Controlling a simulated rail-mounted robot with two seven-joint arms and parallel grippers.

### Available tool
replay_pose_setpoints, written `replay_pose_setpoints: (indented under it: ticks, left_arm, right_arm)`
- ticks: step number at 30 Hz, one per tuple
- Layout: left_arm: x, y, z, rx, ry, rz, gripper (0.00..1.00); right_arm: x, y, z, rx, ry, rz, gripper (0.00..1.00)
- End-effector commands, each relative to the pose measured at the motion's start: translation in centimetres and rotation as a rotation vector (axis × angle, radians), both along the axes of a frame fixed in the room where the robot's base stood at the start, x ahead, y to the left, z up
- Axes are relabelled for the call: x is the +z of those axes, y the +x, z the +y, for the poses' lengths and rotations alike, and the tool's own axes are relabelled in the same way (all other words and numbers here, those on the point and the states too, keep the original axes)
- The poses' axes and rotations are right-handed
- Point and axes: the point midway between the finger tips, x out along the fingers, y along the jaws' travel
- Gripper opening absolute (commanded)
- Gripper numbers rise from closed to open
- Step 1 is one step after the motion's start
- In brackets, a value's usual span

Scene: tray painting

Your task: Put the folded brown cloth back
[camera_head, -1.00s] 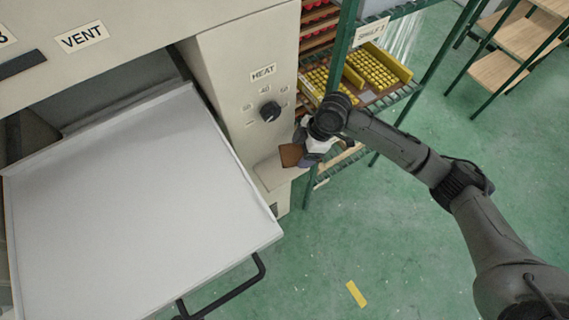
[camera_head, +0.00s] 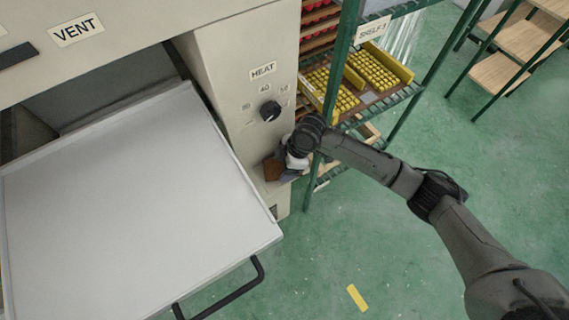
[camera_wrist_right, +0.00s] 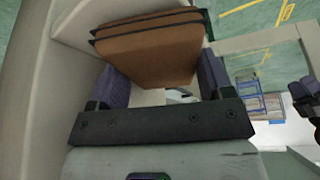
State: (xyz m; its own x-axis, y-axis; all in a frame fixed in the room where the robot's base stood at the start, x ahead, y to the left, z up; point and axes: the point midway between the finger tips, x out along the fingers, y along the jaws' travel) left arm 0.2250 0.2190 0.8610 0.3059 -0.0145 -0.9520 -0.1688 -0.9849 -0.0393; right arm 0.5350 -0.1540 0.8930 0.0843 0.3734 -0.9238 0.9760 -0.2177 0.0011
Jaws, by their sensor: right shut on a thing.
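The folded brown cloth (camera_wrist_right: 150,52) is between the two fingers of my right gripper (camera_wrist_right: 158,85) in the right wrist view, with dark edges along its far side. In the head view, the brown cloth (camera_head: 273,169) shows as a small patch beside my right gripper (camera_head: 288,172). The gripper is shut on it, close to the cream front panel of the cabinet below the HEAT knob, over a small ledge (camera_head: 270,188) that is mostly hidden. Whether the cloth touches the ledge, I cannot tell.
The cream cabinet (camera_head: 228,75) has a HEAT knob (camera_head: 269,111) just above my gripper. A pale drawer or tray (camera_head: 120,200) with a black handle (camera_head: 230,291) sticks out at left. A green shelf rack (camera_head: 345,60) with yellow trays (camera_head: 377,70) stands right behind the arm. The green floor is open.

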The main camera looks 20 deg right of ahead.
Motion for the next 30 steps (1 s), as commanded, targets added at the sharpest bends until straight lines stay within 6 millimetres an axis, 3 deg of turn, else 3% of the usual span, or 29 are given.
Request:
replay_pose_setpoints:
  ticks: [8, 9, 12, 22, 30]
  left_arm:
    - [0.1, 0.0, -0.3, 0.007, -0.011, 0.001, 0.43]
    - [0.1, 0.0, -0.4, 0.008, -0.012, 0.001, 0.43]
    - [0.1, 0.0, -0.4, 0.008, -0.013, 0.000, 0.43]
    - [0.1, 0.0, -0.2, 0.006, -0.008, 0.000, 0.43]
    - [0.9, 0.0, 0.0, -0.001, 0.001, 0.001, 0.43]
  right_arm:
    - [-0.1, 0.0, 0.0, 0.000, 0.000, 0.000, 0.55]
    - [-0.2, 0.0, 0.0, 0.000, 0.000, 0.000, 0.75]
    - [-0.2, 0.0, 0.0, 0.000, 0.000, 0.000, 0.84]
    - [0.4, 0.0, -0.1, 0.000, 0.000, -0.001, 0.84]
    - [4.5, -0.3, -1.8, -0.002, 0.000, -0.001, 0.84]
